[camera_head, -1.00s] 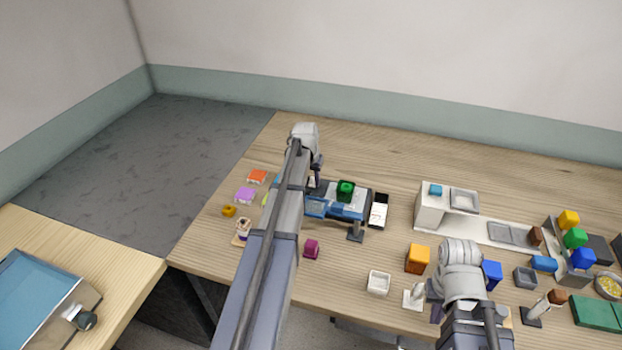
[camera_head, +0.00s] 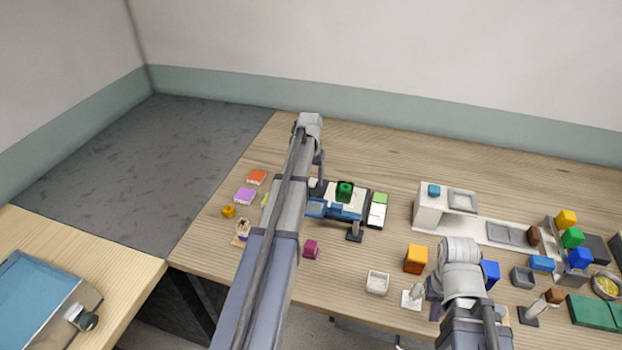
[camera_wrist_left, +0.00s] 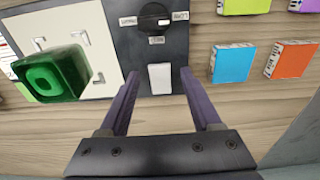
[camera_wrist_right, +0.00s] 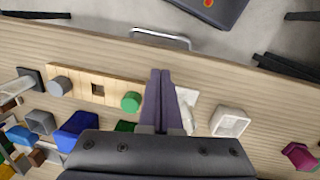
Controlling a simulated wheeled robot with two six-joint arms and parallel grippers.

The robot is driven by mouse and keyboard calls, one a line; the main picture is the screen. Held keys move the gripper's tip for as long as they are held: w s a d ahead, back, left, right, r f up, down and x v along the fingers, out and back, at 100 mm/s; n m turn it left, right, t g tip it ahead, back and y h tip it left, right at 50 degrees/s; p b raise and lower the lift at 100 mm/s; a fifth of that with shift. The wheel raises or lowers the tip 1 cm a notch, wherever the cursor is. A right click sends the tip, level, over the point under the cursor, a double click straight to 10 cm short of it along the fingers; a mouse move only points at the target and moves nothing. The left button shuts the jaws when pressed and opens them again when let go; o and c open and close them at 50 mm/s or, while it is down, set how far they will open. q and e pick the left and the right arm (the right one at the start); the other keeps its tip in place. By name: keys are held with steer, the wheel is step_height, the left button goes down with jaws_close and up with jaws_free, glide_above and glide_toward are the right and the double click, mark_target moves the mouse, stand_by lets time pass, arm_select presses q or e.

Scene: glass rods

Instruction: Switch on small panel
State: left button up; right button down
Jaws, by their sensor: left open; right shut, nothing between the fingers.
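In the left wrist view, a dark control unit (camera_wrist_left: 178,60) has a round black dial (camera_wrist_left: 154,17) and a white rectangular key (camera_wrist_left: 160,78). My left gripper (camera_wrist_left: 158,85) is open and empty, its fingers on either side of the white key; contact cannot be told. In the head view my left arm partly hides the unit. My right gripper (camera_wrist_right: 160,75) is shut and empty over the front of the table.
The green cube (camera_wrist_left: 50,75) stands on a white plate (camera_wrist_left: 88,30) beside the control unit. Blue (camera_wrist_left: 232,63) and orange (camera_wrist_left: 290,60) blocks lie on the other side. A white bowl (camera_wrist_right: 229,122) is near my right gripper. Bare wood lies behind the unit.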

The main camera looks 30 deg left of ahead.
mark_target(311, 184)
arm_select(q)
step_height(311, 184, up, 8)
steer(key=p, duration=0.7)
steer(key=shift+s+p, duration=0.25)
steer(key=shift+p, duration=0.15)
arm_select(e)
step_height(311, 184, up, 8)
arm_select(q)
steer(key=shift+f, duration=0.15)
arm_select(e)
steer(key=shift+f, duration=0.15)
arm_select(q)
steer(key=shift+d, duration=0.1)
